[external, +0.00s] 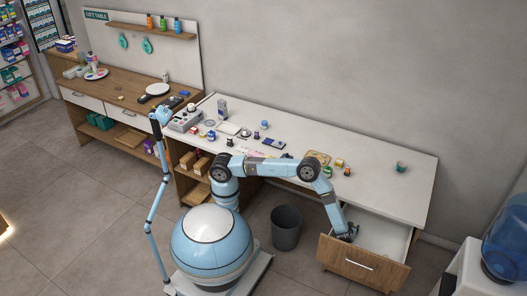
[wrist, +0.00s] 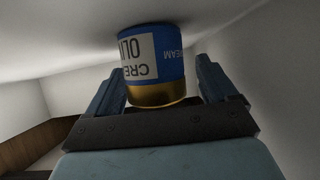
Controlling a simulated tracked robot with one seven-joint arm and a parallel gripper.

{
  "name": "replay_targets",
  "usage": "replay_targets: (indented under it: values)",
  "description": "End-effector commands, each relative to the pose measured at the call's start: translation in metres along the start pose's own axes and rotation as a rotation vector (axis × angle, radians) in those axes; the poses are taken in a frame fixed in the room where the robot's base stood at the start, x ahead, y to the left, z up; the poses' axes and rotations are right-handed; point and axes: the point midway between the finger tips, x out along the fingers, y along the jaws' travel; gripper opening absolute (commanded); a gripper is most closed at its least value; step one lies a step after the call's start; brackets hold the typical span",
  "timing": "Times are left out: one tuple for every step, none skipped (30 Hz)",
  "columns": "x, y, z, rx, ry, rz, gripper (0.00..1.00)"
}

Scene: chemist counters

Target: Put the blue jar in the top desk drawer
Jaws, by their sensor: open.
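The desk drawer (external: 360,262) with a wooden front is pulled out at the right end of the white desk, and its white inside shows. My gripper (external: 348,234) reaches down into it, near its left side. In the wrist view the blue jar (wrist: 153,50), with a white label and a gold lid, is between the two spread fingers of my gripper (wrist: 165,88). Its far end meets a white surface that looks like the drawer floor. The fingers are open, with small gaps at the jar's sides. In the external view I cannot make the jar out inside the drawer.
The white desk (external: 385,190) holds several small jars, a tray (external: 318,157) and a dark green cup (external: 401,167). A grey bin (external: 286,227) stands on the floor left of the drawer. A water dispenser (external: 505,245) stands at the right. The drawer walls are close around my gripper.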

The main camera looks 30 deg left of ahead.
Motion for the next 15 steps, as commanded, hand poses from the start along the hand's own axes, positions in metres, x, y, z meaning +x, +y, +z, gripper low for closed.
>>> replay_targets:
  values:
    - [0.000, 0.000, -0.001, 0.000, 0.000, 0.000, 0.86]
    - [-0.001, 0.000, -0.001, 0.000, 0.000, 0.000, 0.86]
    - [-0.004, 0.000, -0.001, 0.000, 0.000, 0.001, 0.86]
    - [-0.006, 0.000, -0.001, 0.000, 0.000, 0.001, 0.86]
    - [-0.009, 0.000, -0.001, 0.000, -0.001, 0.001, 0.86]
    - [-0.014, 0.001, -0.001, 0.001, -0.001, 0.002, 0.86]
    - [-0.018, 0.001, -0.001, 0.001, -0.001, 0.002, 0.86]
    - [-0.023, 0.001, -0.001, 0.001, 0.000, 0.003, 0.86]
    - [-0.030, 0.001, -0.001, 0.001, 0.000, 0.003, 0.86]
    - [-0.035, 0.001, -0.003, 0.001, 0.001, 0.003, 0.86]
    - [-0.036, 0.001, -0.010, -0.002, 0.001, 0.001, 0.86]
    - [-0.039, 0.001, -0.017, -0.002, 0.001, 0.001, 0.86]
    - [-0.042, 0.000, -0.022, -0.003, 0.001, 0.001, 0.86]
    - [-0.044, 0.000, -0.026, -0.002, 0.000, 0.001, 0.86]
    - [-0.047, 0.000, -0.032, -0.002, 0.000, 0.001, 0.86]
